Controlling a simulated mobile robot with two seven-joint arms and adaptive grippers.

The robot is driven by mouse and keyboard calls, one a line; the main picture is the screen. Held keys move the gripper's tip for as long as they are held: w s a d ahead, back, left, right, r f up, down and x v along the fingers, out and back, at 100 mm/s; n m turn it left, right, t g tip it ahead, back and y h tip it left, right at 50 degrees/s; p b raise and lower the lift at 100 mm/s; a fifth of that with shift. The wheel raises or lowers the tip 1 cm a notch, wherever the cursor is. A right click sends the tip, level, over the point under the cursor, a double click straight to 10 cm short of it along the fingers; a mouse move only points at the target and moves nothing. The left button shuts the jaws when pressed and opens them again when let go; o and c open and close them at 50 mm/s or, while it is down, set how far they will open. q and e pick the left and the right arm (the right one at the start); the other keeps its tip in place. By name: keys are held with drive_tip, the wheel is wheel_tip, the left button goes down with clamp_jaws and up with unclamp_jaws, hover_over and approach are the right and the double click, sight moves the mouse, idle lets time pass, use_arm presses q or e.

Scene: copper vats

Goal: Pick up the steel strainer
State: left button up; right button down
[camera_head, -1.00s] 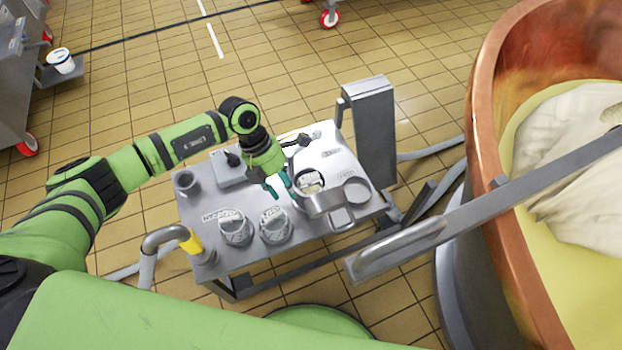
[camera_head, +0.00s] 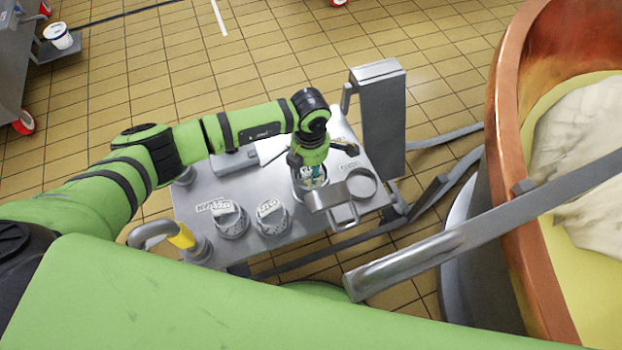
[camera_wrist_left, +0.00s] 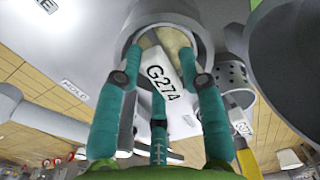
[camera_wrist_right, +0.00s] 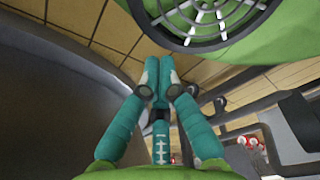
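My left gripper (camera_head: 312,172) is pointed down at the mouth of a steel cup (camera_head: 303,192) on the steel table. In the left wrist view the three teal fingers (camera_wrist_left: 160,88) are spread at the mouth of this cup (camera_wrist_left: 203,30), which holds something pale and a white tag reading G274 (camera_wrist_left: 168,88). Whether the fingers touch it is unclear. Two perforated steel cups (camera_head: 231,222) (camera_head: 271,217) with white tags stand to the left; one perforated cup (camera_wrist_left: 234,78) shows in the left wrist view. I cannot tell which vessel is the strainer. My right gripper (camera_wrist_right: 159,68) is shut and empty.
A steel ring holder (camera_head: 361,184) sits at the table's right end, beside the cup. A grey upright box (camera_head: 378,120) stands behind it. A pipe with a yellow band (camera_head: 181,237) is at the front left. A copper vat (camera_head: 510,150) with a steel bar is at right.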

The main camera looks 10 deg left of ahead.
use_arm(q)
drive_tip(key=shift+c, duration=0.8)
clamp_jaws()
drive_tip(key=shift+w+r, duration=0.1)
drive_tip(key=shift+r, duration=0.7)
wheel_tip(320, 180, up, 16)
drive_tip(key=shift+r, duration=0.25)
use_arm(e)
drive_tip(key=shift+w+a+r, duration=0.2)
drive_tip(key=shift+w+a, duration=0.2)
use_arm(q)
drive_tip(key=shift+r, duration=0.1)
use_arm(e)
drive_tip(key=shift+d, duration=0.15)
